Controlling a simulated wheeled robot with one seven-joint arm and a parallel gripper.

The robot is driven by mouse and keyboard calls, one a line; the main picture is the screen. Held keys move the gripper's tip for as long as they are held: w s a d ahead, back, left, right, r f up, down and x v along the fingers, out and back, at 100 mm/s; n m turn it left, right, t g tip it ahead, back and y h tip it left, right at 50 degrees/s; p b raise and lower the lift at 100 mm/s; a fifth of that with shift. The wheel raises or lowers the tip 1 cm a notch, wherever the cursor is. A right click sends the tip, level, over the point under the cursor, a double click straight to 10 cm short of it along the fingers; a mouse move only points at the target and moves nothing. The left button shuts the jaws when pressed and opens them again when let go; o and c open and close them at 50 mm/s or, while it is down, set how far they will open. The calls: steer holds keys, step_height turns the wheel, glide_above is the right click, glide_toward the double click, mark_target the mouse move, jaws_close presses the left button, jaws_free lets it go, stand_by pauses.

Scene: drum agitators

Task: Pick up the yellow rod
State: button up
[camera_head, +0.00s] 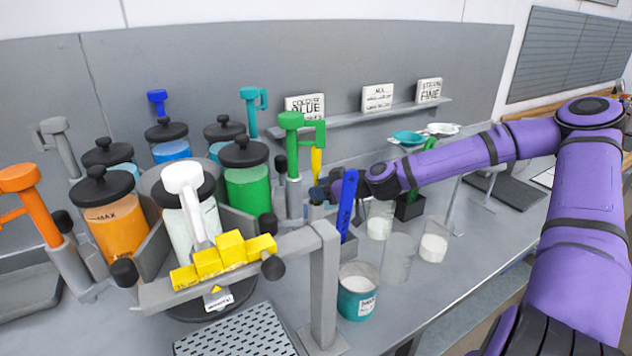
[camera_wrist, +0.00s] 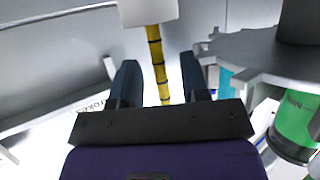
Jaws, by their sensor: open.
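The yellow rod (camera_head: 316,163) stands upright behind the blue upright piece, to the right of the green-handled post. In the wrist view the yellow rod (camera_wrist: 157,52) has dark bands and runs down from a pale block into the space between my fingers. My gripper (camera_wrist: 159,80) is open, with one dark finger on each side of the rod's line and visible gaps between. In the head view my gripper (camera_head: 322,192) comes from the right and is partly hidden by the blue piece. The rod's lower part is hidden there.
The blue upright piece (camera_head: 347,204) and green-handled post (camera_head: 292,160) stand close to my gripper. Lidded jars, including a green one (camera_head: 248,192), are at left. A grey toothed part (camera_wrist: 262,58) is close by at right.

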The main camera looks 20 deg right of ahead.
steer(key=shift+x, duration=0.85)
jaws_close()
steer(key=shift+r, duration=0.1)
